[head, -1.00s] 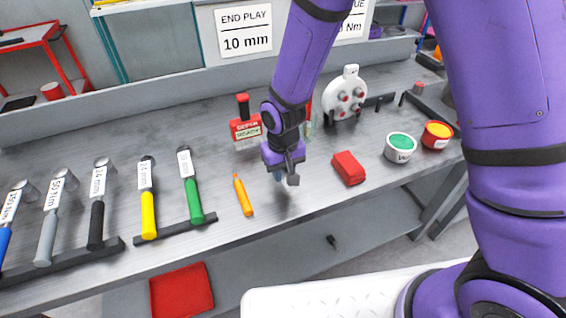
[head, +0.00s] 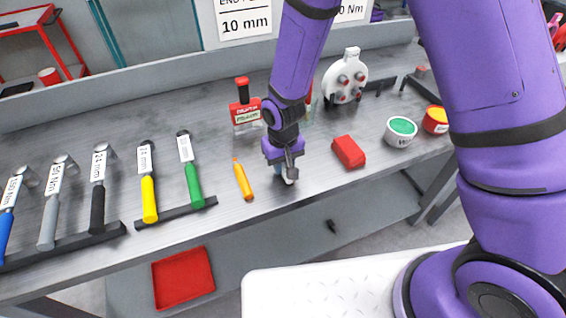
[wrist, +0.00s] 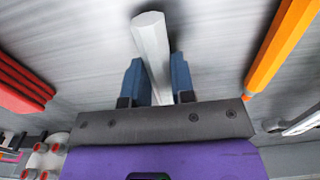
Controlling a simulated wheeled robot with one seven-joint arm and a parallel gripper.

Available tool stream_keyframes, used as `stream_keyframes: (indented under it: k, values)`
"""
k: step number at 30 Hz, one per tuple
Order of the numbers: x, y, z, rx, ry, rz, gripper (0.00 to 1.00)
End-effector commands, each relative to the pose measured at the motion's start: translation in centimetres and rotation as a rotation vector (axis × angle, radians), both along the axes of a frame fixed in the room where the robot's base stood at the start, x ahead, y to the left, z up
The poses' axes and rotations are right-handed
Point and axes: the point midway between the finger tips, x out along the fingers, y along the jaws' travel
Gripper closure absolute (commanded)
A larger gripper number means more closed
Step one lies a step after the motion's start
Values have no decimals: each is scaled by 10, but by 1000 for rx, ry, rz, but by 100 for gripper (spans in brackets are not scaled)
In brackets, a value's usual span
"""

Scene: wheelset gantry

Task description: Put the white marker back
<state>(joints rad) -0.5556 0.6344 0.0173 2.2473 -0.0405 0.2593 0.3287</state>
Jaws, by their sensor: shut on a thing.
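The white marker (wrist: 151,45) is between the two blue fingers of my gripper (wrist: 157,82) in the wrist view, its pale faceted end pointing out past the fingertips. My gripper is shut on it. In the head view my gripper (head: 286,172) is low over the front part of the grey bench, between an orange marker and a red block. Only a small pale bit of the white marker shows there. I cannot tell whether it touches the bench top. The orange marker (head: 243,180) lies on the bench left of my gripper; it also shows in the wrist view (wrist: 281,45).
The red block (head: 349,152) lies right of my gripper, with a green-topped tub (head: 401,132) beyond it. A red-labelled device (head: 245,112) and a white round plate (head: 345,82) stand behind. Several labelled tools lie at the left. A red tray (head: 183,278) is below the bench.

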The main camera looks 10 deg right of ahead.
Motion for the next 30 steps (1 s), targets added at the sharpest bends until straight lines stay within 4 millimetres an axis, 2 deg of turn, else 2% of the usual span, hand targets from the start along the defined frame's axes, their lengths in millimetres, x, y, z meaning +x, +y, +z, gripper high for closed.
stream_keyframes:
  k: [16, 17, 20, 30]
  values:
    - [0, 0, -9, 0, 0, 0, 100]
    - [0, 0, -9, 0, 0, 0, 72]
    - [0, 0, -9, 0, 0, 0, 49]
    - [0, 0, -7, 0, -1, 0, 47]
